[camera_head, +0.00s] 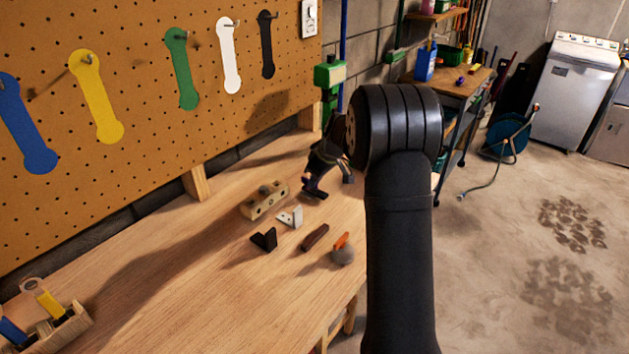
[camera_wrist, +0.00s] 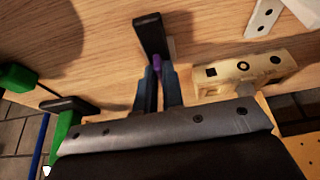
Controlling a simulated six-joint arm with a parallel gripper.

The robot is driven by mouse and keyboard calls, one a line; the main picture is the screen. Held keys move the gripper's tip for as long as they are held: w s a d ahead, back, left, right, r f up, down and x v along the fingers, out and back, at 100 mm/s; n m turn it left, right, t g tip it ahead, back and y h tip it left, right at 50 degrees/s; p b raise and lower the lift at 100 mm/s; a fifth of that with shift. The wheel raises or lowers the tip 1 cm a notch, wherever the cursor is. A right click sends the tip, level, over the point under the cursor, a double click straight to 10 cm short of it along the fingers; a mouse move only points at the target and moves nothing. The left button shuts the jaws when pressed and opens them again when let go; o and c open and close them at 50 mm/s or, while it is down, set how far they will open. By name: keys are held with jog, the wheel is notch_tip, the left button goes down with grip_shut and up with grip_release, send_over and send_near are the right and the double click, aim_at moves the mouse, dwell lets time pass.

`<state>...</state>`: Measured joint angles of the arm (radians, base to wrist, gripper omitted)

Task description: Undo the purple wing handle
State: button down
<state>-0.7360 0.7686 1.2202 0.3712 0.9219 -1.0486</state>
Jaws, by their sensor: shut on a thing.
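The purple wing handle (camera_wrist: 157,62) shows as a small purple piece between the fingertips of my gripper (camera_wrist: 157,76) in the wrist view. The two blue-grey fingers are closed on it, and they hide most of it. A black block (camera_wrist: 150,34) stands directly beyond the fingertips; I cannot tell how the handle joins it. In the head view my gripper (camera_head: 318,178) is low over the bench, right of the wooden block. The purple handle cannot be made out there.
A wooden block with marked holes (camera_head: 264,200), a white bracket (camera_head: 290,217), a black bracket (camera_head: 264,239), a brown bar (camera_head: 315,237) and a grey ball-shaped piece (camera_head: 343,255) lie nearby. Green fittings (camera_head: 329,75) stand by a blue pipe behind.

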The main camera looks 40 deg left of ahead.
jog(key=shift+w+f+n+g, duration=0.15)
jog(key=shift+n+g, duration=0.25)
jog(key=shift+n, duration=0.5)
jog(key=c, duration=1.5)
grip_release()
jog(key=shift+c, duration=0.2)
jog(key=v, duration=1.7)
jog(key=shift+r, duration=0.3)
jog(key=x, duration=1.7)
jog(key=shift+f, duration=0.2)
